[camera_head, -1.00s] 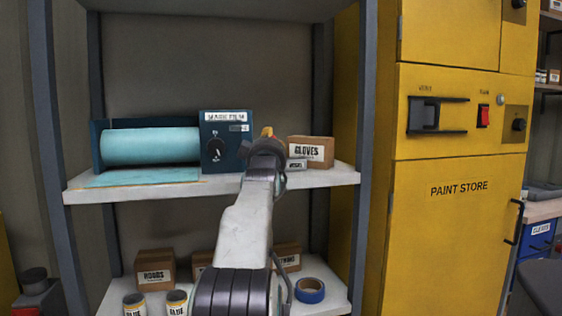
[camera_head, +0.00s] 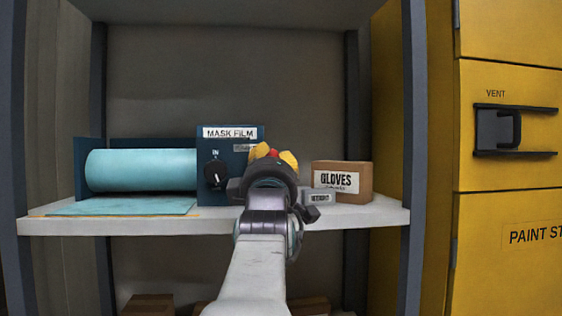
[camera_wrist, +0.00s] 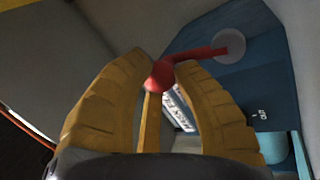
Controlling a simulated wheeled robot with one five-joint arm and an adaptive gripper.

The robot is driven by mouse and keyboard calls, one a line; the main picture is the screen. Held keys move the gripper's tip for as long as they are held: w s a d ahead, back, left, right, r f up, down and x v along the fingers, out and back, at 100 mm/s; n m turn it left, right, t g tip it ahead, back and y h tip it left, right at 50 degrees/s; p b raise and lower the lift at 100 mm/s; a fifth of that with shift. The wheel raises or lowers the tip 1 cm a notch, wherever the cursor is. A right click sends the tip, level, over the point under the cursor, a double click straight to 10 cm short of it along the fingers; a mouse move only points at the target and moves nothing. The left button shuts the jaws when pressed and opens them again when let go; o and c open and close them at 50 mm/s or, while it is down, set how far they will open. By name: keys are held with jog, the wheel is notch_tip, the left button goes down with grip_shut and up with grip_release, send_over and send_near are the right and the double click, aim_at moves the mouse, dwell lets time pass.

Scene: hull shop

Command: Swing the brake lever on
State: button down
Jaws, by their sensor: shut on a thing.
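The red brake lever (camera_wrist: 205,53) shows in the wrist view, with a round knob at its near end and a pale round pivot disc at its far end on the blue panel. My gripper (camera_wrist: 160,75) is shut on that knob, with its yellow fingers on either side. In the head view, my gripper (camera_head: 273,156) is in front of the right part of the dark blue MASK FILM box (camera_head: 230,148). A bit of red shows between its fingers there; the rest of the lever and its label are mostly hidden.
A turquoise film roll (camera_head: 140,170) lies left of the box on the white shelf (camera_head: 130,225). A GLOVES carton (camera_head: 343,182) and a small grey box (camera_head: 319,196) stand close to the right of my gripper. A black dial (camera_head: 215,174) is on the box's front. A yellow cabinet (camera_head: 505,215) stands right.

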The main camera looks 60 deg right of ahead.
jog(key=shift+a+r, duration=0.2)
jog(key=shift+r, duration=0.1)
jog(key=c, duration=1.2)
grip_release()
jog(key=shift+w+a, duration=0.1)
jog(key=shift+w, duration=0.1)
jog(key=shift+o, duration=1.2)
jog(key=shift+f, duration=0.2)
jog(key=v, duration=0.7)
jog(key=shift+s, duration=0.15)
jog(key=shift+a+f, duration=0.1)
